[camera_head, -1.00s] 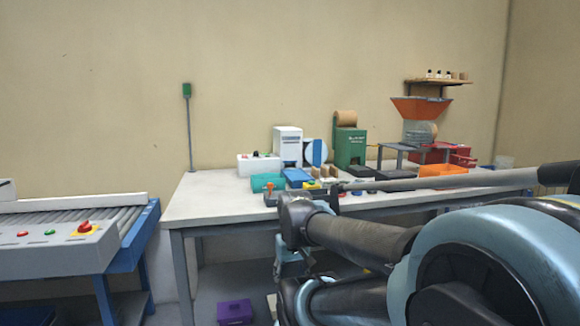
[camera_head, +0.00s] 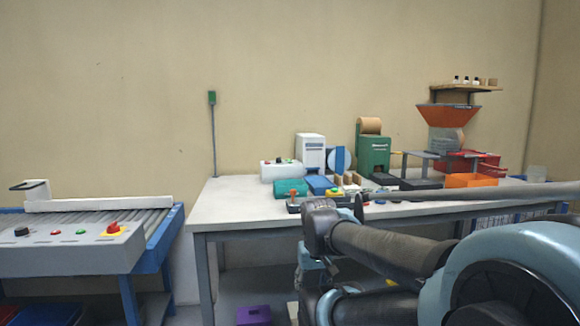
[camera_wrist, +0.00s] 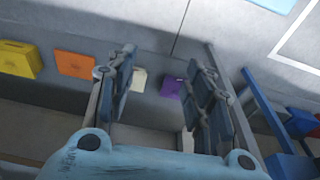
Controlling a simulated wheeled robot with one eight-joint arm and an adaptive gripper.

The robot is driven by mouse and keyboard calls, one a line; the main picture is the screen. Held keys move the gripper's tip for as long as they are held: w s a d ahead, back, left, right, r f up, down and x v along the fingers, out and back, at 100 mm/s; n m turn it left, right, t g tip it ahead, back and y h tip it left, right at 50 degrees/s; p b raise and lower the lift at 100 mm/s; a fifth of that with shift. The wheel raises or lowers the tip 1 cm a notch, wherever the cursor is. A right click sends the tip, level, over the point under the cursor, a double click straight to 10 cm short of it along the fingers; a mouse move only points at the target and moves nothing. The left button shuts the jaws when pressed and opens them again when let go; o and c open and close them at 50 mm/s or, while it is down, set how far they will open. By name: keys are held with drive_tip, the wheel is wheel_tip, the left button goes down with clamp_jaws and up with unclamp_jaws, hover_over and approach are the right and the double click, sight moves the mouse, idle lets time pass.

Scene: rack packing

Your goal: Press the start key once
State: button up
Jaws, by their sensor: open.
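A grey control panel (camera_head: 75,248) on the conveyor at the left carries a black knob (camera_head: 22,231), a red button (camera_head: 55,232), a green button (camera_head: 82,231) and a red mushroom button on yellow (camera_head: 112,229). A white box (camera_head: 285,171) on the table also has small red and green buttons. No label is readable, so I cannot tell which is the start key. My gripper (camera_wrist: 160,75) is open and empty in the wrist view, its fingers apart and pointing over the floor. It touches no button that I can see.
The table (camera_head: 235,205) holds machines and bins, including a green machine (camera_head: 373,153) and an orange bin (camera_head: 470,181). Its left end is bare. A gap separates table and conveyor. Yellow (camera_wrist: 18,58), orange (camera_wrist: 75,64) and purple (camera_wrist: 172,87) objects lie low down.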

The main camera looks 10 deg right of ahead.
clamp_jaws()
idle(1.3)
